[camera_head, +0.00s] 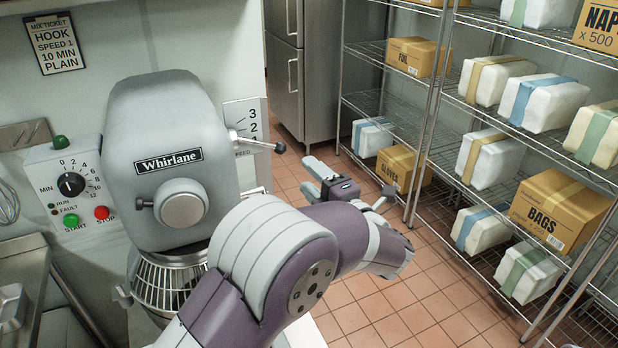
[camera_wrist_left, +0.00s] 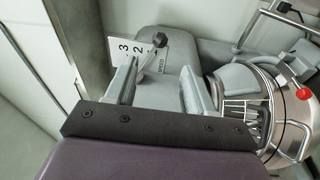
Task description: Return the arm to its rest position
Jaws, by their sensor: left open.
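My left arm reaches in from the bottom of the head view, in front of the mixer. My left gripper (camera_head: 310,177) is open and empty, out to the right of the grey Whirlane mixer (camera_head: 160,115) and clear of it. In the left wrist view its two fingers (camera_wrist_left: 160,88) stand apart. The mixer's speed lever (camera_wrist_left: 154,54) and number plate (camera_wrist_left: 134,47) show beyond them. In the head view the lever (camera_head: 262,144) sticks out from the mixer's right side, apart from the gripper. My right gripper is in neither view.
A wire shelf rack (camera_head: 437,95) with wrapped packs and cardboard boxes (camera_head: 560,210) stands on the right. A control box (camera_head: 75,185) with dial and buttons is left of the mixer. A steel cabinet (camera_head: 302,70) stands behind. Tiled floor (camera_head: 400,300) is clear at lower right.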

